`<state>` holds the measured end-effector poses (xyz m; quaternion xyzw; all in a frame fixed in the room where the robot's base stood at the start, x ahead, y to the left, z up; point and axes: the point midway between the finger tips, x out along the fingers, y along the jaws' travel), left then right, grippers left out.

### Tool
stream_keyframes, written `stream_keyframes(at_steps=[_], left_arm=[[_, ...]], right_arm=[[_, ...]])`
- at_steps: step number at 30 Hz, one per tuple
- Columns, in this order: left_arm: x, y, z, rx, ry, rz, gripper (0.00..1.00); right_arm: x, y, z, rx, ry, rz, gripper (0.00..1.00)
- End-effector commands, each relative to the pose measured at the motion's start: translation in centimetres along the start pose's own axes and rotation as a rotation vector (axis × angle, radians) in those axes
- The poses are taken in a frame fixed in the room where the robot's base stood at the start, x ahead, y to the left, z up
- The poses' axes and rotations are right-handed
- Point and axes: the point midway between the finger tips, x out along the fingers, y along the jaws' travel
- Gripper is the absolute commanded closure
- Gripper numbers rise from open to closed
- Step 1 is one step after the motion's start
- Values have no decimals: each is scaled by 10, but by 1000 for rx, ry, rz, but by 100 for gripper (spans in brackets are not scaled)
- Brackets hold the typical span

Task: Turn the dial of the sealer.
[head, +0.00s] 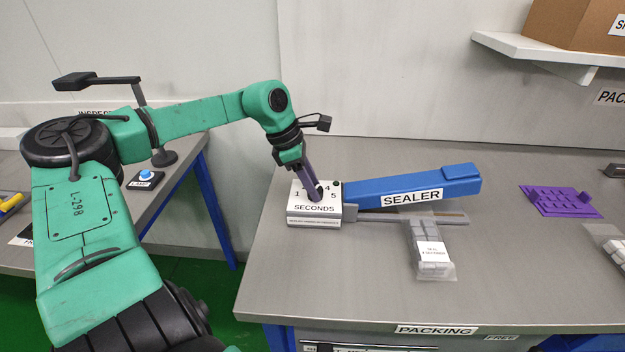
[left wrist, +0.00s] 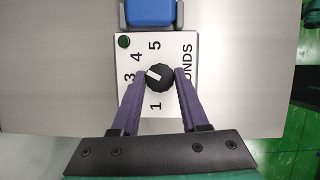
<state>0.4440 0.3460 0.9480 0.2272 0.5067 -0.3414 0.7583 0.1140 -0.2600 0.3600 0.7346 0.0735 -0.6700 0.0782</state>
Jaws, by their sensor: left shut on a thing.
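The sealer (head: 420,190) is a blue arm on a white dial box (head: 312,218) marked SECONDS, on the packing bench. In the left wrist view the round black dial (left wrist: 160,79) with a white pointer mark sits among the numbers 1, 3, 4 and 5; the 2 is hidden behind a finger. The mark points left and slightly up, to the side of 3 and 4. My left gripper (head: 315,193) reaches down onto the box. Its fingers (left wrist: 160,84) are shut on the dial, one on each side. My right gripper is not in view.
A clear pouch (head: 432,257) with a label, seemingly "SEAL 4 SECONDS", lies at the sealer's front. A purple rack (head: 561,201) stands to the right. A shelf (head: 545,52) with a carton (head: 575,24) hangs above. The bench front is mostly clear.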

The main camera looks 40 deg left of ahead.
Motion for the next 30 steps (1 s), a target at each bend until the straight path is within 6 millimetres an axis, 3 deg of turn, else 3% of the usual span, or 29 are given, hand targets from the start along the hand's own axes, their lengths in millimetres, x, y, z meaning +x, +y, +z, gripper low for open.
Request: stream_keyframes(at_steps=[10, 27, 28, 30], left_arm=[[0, 2, 0, 159, -1, -61, 100], [0, 2, 1, 193, -1, -75, 100], [0, 2, 1, 193, -1, -75, 48], [0, 2, 0, 192, -1, -76, 25]], right_arm=[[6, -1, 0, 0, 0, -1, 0], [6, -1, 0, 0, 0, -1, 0], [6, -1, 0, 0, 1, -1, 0], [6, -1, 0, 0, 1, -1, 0]])
